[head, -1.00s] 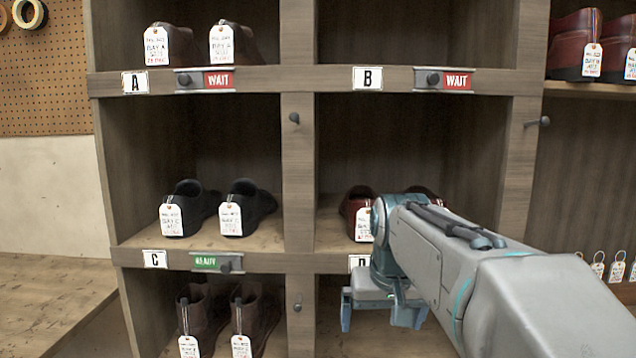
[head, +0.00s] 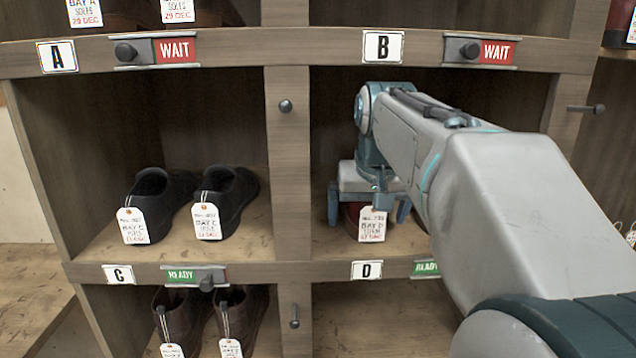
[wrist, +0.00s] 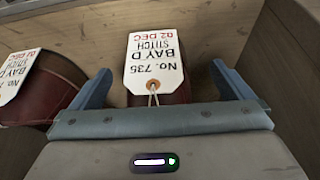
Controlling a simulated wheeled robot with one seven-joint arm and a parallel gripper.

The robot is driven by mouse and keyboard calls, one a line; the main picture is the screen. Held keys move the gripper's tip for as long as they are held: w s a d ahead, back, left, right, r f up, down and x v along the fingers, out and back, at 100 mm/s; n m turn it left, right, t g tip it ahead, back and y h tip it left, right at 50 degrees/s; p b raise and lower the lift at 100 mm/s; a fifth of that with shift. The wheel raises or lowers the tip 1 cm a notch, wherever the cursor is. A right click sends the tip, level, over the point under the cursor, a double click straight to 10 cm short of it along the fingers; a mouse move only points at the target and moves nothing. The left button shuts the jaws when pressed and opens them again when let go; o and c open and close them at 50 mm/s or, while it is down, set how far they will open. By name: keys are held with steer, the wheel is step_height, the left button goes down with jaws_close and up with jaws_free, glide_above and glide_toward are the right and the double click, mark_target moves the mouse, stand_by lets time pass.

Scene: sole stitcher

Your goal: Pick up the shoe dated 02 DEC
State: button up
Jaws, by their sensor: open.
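The shoe dated 02 DEC is dark red and stands in bay D, mostly hidden. Its white tag (head: 372,225) hangs at the front in the head view. In the wrist view the tag (wrist: 155,62) reads No. 735, BAY D, STITCH, 02 DEC, upside down, with a bit of red shoe (wrist: 178,97) beside it. My gripper (head: 368,212) is open, with one finger on each side of this shoe; its fingers (wrist: 162,80) frame the tag in the wrist view. I cannot tell whether they touch the shoe.
A second red shoe (wrist: 50,88) with a BAY D tag stands close beside one finger; its date is hard to read. Bay D's side wall (wrist: 290,60) is near the other finger. Dark shoes (head: 228,195) stand in bay C. A knob (head: 286,106) sticks out of the divider.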

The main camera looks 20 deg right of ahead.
steer(key=shift+w+r, duration=0.1)
steer(key=shift+w, duration=0.25)
steer(key=w, duration=0.1)
steer(key=w+d, duration=0.1)
steer(key=w, duration=0.1)
steer(key=w+d+p, duration=0.1)
steer(key=w, duration=0.1)
steer(key=shift+w+d, duration=0.1)
steer(key=shift+w, duration=0.1)
steer(key=w, duration=0.2)
steer(key=w+d, duration=0.1)
steer(key=w+p, duration=0.1)
steer(key=w, duration=0.1)
steer(key=shift+w+d, duration=0.3)
steer(key=shift+d, duration=0.05)
steer(key=shift+w+f, duration=0.1)
steer(key=shift+f, duration=0.5)
steer(key=c, duration=1.1)
steer(key=shift+r, duration=0.3)
